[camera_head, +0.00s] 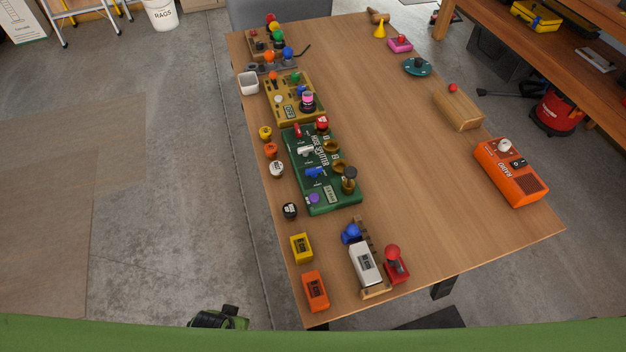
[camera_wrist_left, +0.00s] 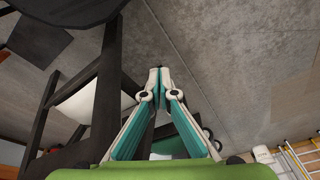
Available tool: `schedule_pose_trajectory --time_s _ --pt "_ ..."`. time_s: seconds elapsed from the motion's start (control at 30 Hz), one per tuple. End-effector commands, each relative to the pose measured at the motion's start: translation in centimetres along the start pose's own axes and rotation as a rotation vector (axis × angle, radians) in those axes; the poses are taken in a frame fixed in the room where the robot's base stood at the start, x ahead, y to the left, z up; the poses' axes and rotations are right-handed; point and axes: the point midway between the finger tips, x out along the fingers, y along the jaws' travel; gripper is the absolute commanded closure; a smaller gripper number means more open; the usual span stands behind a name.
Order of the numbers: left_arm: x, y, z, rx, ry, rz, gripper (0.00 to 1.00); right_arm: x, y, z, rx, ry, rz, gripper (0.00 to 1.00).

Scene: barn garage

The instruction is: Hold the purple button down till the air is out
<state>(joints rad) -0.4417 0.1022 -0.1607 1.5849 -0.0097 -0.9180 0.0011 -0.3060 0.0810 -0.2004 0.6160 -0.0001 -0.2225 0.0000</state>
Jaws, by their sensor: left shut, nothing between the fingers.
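The purple button (camera_head: 314,198) is a small round cap at the near left corner of the green box (camera_head: 346,207), whose label seems to read "HOSE SPLITTER". The green box lies on the left half of the wooden table and also carries a red knob, a white lever, a blue lever and brass fittings. My left gripper (camera_wrist_left: 158,72) is shut and empty in the left wrist view, with the concrete floor behind it and no button near it. In the head view its fingers cannot be made out. My right gripper is not in view.
The table (camera_head: 400,150) also holds a yellow box (camera_head: 275,113) behind the green one, several loose caps along the left edge, small yellow and orange boxes, a white device (camera_head: 365,262) in front and an orange radio (camera_head: 508,178) at right. The table's middle is clear.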

Motion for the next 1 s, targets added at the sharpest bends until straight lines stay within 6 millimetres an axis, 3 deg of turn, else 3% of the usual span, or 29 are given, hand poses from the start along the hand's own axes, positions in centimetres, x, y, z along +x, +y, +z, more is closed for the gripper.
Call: schedule_pose_trajectory --time_s 0.03,0.4,0.73,1.0 --pt "-3.0 -0.3 -1.6 0.002 0.017 -0.006 1.00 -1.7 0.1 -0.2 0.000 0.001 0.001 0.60" --pt "-18.1 -3.2 -11.7 0.050 0.190 -0.117 1.00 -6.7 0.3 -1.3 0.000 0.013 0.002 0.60" --pt "-29.4 -7.0 -22.6 0.153 0.493 -0.335 1.00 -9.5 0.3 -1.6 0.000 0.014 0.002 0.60" --pt "-38.5 -7.8 -32.3 0.325 0.815 -0.549 1.00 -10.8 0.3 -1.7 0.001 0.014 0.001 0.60"
